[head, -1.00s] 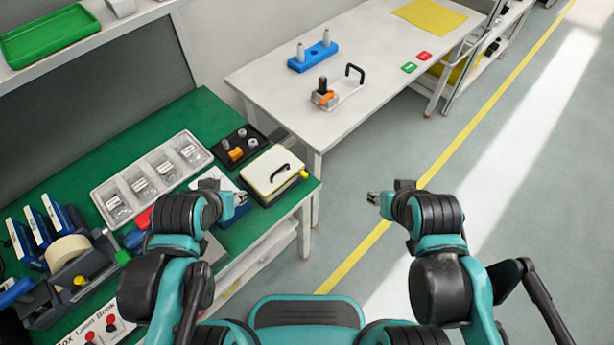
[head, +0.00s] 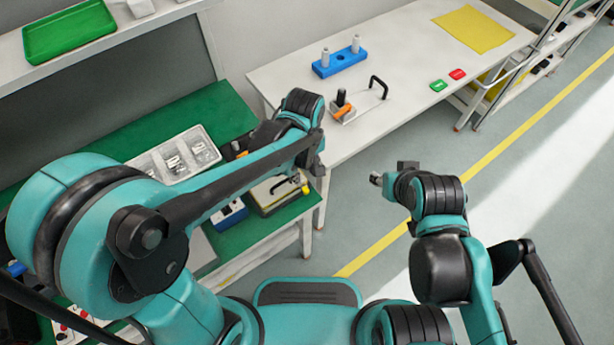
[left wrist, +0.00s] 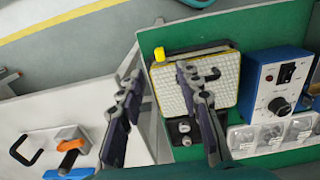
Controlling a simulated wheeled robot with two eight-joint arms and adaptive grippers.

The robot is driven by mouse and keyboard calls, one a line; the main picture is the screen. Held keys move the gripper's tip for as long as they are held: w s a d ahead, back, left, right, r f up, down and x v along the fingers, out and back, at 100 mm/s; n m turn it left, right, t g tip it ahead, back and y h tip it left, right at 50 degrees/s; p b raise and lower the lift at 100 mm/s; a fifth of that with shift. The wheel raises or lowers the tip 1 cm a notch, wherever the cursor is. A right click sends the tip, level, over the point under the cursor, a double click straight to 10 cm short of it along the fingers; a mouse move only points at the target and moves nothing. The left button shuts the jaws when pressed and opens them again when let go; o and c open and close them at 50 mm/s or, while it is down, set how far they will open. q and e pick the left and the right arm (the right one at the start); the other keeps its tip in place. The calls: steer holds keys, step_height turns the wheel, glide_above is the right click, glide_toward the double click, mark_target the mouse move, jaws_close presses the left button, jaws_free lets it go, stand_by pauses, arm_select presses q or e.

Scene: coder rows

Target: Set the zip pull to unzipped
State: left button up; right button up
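A flat case (head: 279,188) with a cream lid and a black handle lies at the right end of the green bench. A small yellow tab (head: 305,190) at its edge looks like the zip pull. In the left wrist view the case (left wrist: 215,85) lies beyond the fingers, with the yellow tab (left wrist: 160,54) at its upper left corner. My left gripper (left wrist: 162,95) has its two fingers spread, with nothing held between them. In the head view its arm reaches over the bench and partly hides the case. My right gripper (head: 380,180) hangs over the floor; its finger opening is unclear.
A white table (head: 400,110) behind holds a blue block with pegs (head: 340,62) and a clamp with an orange part (head: 342,112). A clear compartment tray (head: 180,155) and a blue box with a dial (left wrist: 280,85) are on the bench. Floor at right is clear.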

mark_target(305, 190)
arm_select(q)
step_height(305, 190, down, 8)
steer(key=b, duration=0.3)
steer(key=shift+b, duration=0.35)
steer(key=shift+r, duration=0.1)
jaws_close()
